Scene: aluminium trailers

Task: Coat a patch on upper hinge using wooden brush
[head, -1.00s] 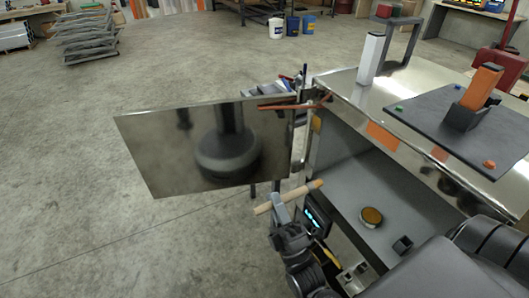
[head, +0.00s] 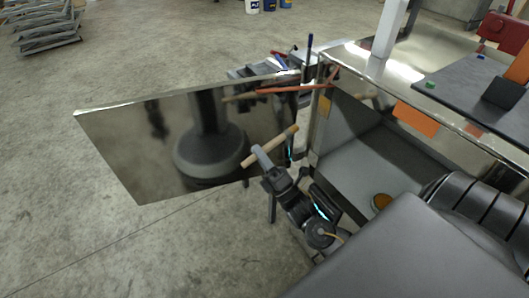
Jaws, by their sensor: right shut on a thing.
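My right gripper (head: 264,156) is shut on the wooden brush (head: 286,138), a light wooden stick held at a slant in front of the mirror-like open door (head: 120,150). The brush is apart from the hinge area. The door joins the metal trailer's corner, where reddish-brown bars (head: 290,89) lie along its top edge; the upper hinge seems to be there, but its exact shape is too small to tell. My left gripper is not in view.
On the trailer top (head: 365,65) stand a white post (head: 389,28) and a dark mat (head: 455,90) with small blocks. Grey floor is clear left of the door.

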